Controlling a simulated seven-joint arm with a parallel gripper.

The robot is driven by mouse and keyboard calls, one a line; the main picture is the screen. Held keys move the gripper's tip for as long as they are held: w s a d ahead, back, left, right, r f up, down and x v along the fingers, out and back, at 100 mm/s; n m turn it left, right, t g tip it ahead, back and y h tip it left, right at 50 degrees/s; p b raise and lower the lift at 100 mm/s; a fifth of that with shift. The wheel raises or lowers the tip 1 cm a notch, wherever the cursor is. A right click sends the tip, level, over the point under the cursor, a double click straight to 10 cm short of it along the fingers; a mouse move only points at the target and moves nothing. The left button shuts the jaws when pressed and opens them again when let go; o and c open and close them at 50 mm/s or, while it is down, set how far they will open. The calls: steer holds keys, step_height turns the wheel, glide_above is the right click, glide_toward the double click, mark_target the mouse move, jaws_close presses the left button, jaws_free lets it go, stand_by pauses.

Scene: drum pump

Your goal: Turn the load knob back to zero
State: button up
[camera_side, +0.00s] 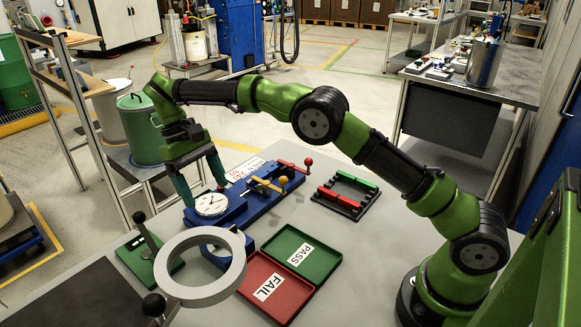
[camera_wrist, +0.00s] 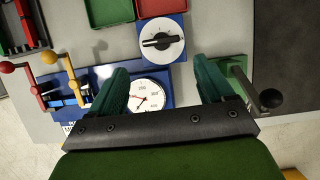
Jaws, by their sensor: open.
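The load knob (camera_wrist: 162,41) is a black bar knob on a round white dial, set on a blue block (camera_wrist: 150,60). Its bar lies nearly crosswise in the wrist view; the dial marks are too small to read. In the side view the block (camera_side: 213,256) is partly hidden behind a grey ring. A white gauge (camera_side: 211,204) with a thin needle sits on the long blue base; it also shows in the wrist view (camera_wrist: 150,97). My gripper (camera_side: 206,193) is open and empty over the gauge. In the wrist view its fingers (camera_wrist: 162,66) stand apart, short of the knob.
The grey ring (camera_side: 167,278) stands in front. A black-balled lever rises from a green plate (camera_side: 133,262). Red FAIL (camera_side: 262,309) and green PASS (camera_side: 322,271) trays lie right of the block. Red and yellow clamps (camera_side: 270,183) sit on the blue base.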

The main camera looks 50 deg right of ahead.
steer(key=shift+v, duration=0.8)
steer(key=s+d+r+m+t, duration=0.1)
steer(key=s+d+t, duration=0.3)
steer(key=s, duration=0.4)
steer(key=s+d+r+m+t+y, duration=0.1)
steer(key=s+d+r+t, duration=0.2)
steer(key=s, duration=0.6)
steer(key=s+d+r+m+t+y, duration=0.1)
steer(key=s+d+r+t, duration=0.3)
steer(key=s, duration=0.4)
steer(key=shift+s+d+m+t, duration=0.3)
steer(key=shift+s+d+m, duration=0.05)
steer(key=shift+m, duration=0.25)
